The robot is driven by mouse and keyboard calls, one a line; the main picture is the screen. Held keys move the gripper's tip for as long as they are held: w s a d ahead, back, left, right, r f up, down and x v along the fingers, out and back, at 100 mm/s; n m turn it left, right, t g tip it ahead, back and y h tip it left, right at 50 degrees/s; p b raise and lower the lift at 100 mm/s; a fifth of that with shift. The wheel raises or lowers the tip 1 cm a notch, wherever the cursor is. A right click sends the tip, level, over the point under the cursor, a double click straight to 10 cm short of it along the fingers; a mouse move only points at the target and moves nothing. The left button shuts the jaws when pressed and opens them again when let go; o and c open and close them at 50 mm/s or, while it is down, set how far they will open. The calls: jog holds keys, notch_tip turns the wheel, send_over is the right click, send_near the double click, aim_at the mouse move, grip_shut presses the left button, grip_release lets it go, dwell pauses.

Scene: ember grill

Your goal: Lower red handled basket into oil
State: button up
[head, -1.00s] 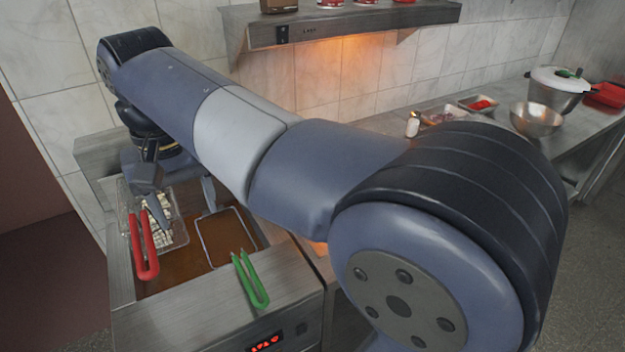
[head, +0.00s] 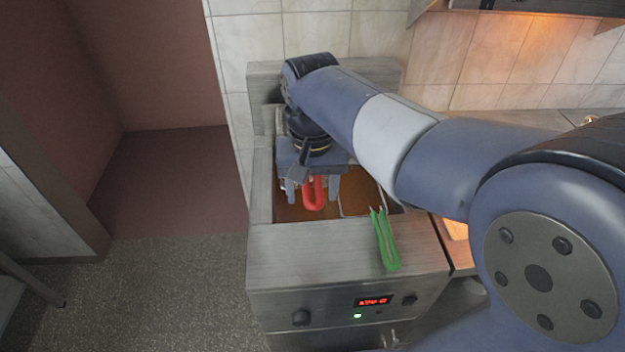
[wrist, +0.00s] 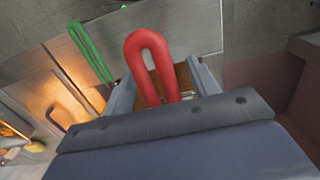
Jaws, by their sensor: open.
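The red handle (head: 314,194) of a fry basket shows below my gripper (head: 312,190) in the head view. In the wrist view the red handle (wrist: 152,62) stands between the two open fingers of my gripper (wrist: 158,92), with gaps that are hard to judge. The basket itself is mostly hidden behind my gripper and arm. The fryer's brown oil (head: 358,190) shows to the right of the red handle. I cannot tell how deep the basket sits.
A green handle (head: 385,240) of a second basket leans over the fryer's front edge, right of the red one; it also shows in the wrist view (wrist: 90,52). The fryer front (head: 350,290) has a lit display. A wall stands behind, and open floor (head: 175,285) lies to the left.

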jog(key=shift+c, duration=0.4)
grip_shut()
jog(key=c, duration=0.6)
grip_release()
grip_shut()
notch_tip(320, 180, up, 5)
jog(key=p, duration=0.4)
jog(key=shift+s, duration=2.45)
